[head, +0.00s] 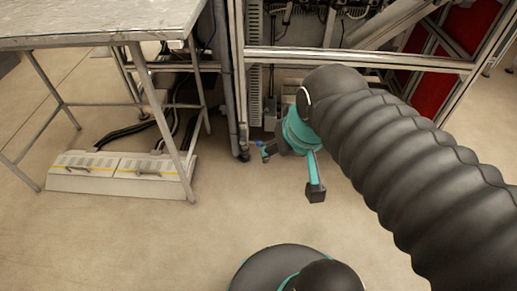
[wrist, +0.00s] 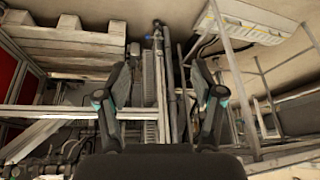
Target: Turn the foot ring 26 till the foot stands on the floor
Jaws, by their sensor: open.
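A grey upright post with a dark foot (head: 243,155) at its lower end stands at the frame's near corner in the head view. The foot also shows small near the top middle of the wrist view (wrist: 157,30). I cannot make out a separate ring or the number 26, nor whether the foot touches the floor. My gripper (head: 291,172) is to the right of the foot in the head view, low over the floor. In the wrist view my gripper (wrist: 159,72) is open, its two dark fingers apart with nothing held between them. The foot appears beyond the fingertips.
A metal table (head: 100,25) with thin legs stands at the left. A pale floor box (head: 120,172) with a yellow stripe lies under it, cables behind. A frame rail (head: 350,60) crosses above my gripper. A wooden pallet (wrist: 75,40) shows in the wrist view.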

